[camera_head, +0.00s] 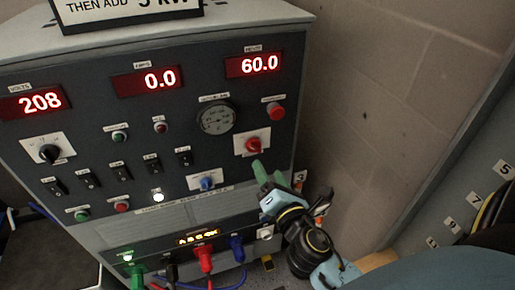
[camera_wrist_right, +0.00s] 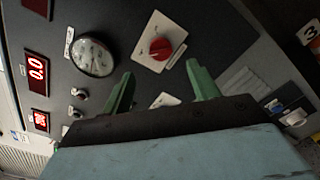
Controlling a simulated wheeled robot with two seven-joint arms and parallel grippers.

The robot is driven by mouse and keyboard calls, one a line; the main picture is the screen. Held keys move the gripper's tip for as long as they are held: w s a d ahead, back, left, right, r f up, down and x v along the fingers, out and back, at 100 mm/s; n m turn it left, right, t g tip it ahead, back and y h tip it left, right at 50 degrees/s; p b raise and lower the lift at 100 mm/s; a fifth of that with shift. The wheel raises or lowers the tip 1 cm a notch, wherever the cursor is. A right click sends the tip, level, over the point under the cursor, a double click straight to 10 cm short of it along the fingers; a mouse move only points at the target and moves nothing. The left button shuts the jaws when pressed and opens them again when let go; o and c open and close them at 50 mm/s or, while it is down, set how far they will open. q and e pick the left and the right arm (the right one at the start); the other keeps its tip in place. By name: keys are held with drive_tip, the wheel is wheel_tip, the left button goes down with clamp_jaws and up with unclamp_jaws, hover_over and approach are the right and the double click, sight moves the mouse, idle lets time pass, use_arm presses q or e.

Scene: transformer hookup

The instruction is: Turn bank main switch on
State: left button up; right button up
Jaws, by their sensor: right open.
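A red rotary knob (camera_head: 253,144) on a square pale plate sits on the right side of the dark panel, below the round gauge. It looks like the main switch, but its label is too small to read. The knob also shows in the right wrist view (camera_wrist_right: 160,49), just beyond the gap between my fingertips. My right gripper (camera_head: 270,175) has green fingers and is open and empty, below and slightly right of the knob. In the wrist view my right gripper (camera_wrist_right: 160,72) shows both fingers spread apart, with nothing between them. My left gripper is not in view.
The panel has red displays reading 208 (camera_head: 33,103), 0.0 (camera_head: 147,81) and 60.0 (camera_head: 253,65). A red mushroom button (camera_head: 275,110) is above right of the knob, and a blue knob (camera_head: 207,183) is lower left. Colored cables (camera_head: 205,260) plug in below. A block wall (camera_head: 385,110) stands to the right.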

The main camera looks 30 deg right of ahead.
sight(257, 149)
drive_tip(key=x, duration=0.7)
drive_tip(key=shift+w, duration=0.3)
drive_tip(key=shift+w+d, duration=0.15)
drive_tip(key=shift+w, duration=0.4)
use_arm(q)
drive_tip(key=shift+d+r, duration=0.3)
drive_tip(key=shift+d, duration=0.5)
use_arm(e)
drive_tip(key=shift+w, duration=0.15)
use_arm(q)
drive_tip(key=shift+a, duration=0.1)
use_arm(e)
drive_tip(key=c, duration=1)
drive_tip(key=shift+o, duration=0.2)
